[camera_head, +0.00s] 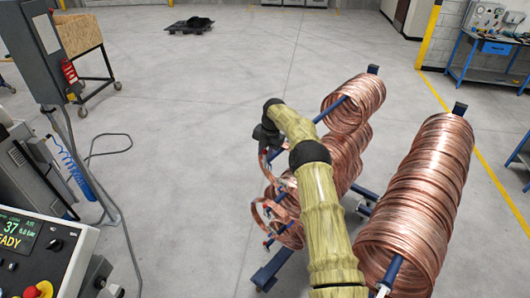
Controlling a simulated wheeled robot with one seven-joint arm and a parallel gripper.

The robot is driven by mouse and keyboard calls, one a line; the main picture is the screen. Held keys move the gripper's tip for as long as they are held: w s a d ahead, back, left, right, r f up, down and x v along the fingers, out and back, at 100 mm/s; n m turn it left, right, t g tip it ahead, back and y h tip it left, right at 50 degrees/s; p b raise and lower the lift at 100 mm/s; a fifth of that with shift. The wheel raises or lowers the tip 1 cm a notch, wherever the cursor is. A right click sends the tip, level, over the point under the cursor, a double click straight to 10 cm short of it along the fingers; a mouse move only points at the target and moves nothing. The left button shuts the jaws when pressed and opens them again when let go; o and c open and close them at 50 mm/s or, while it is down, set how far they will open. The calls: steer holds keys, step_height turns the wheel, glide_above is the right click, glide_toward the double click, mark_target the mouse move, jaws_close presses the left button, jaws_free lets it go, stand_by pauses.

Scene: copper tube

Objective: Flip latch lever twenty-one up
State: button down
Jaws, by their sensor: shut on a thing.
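A blue rack (270,270) carries several coils of copper tube on long blue bars. My arm, in a yellow-green sleeve, crosses in front of the rack. Its black wrist bends down at the left side of the rack. My gripper (267,160) is below this wrist, small and partly hidden. It is shut on a small part with red on it at the left end of a bar, which appears to be a latch lever. Its number and its tilt cannot be read. Another small red part (268,243) shows lower at the end of a bar, beside a loose copper loop (272,215).
A large copper coil (425,190) fills the right bar, and smaller coils (355,105) sit behind my arm. A control panel (40,250) stands at the lower left with cables on the floor. A blue workbench (490,50) is far right. The floor between is clear.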

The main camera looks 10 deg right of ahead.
steer(key=shift+w+a, duration=0.1)
stand_by(0.3)
steer(key=c, duration=1.3)
jaws_free()
steer(key=shift+r+b, duration=0.35)
steer(key=r, duration=0.5)
steer(key=s+d+r, duration=0.1)
steer(key=r, duration=0.5)
steer(key=s+d+r, duration=0.1)
steer(key=r, duration=0.4)
steer(key=shift+s+d+r, duration=0.1)
steer(key=shift+s+r, duration=0.05)
steer(key=shift+s, duration=0.1)
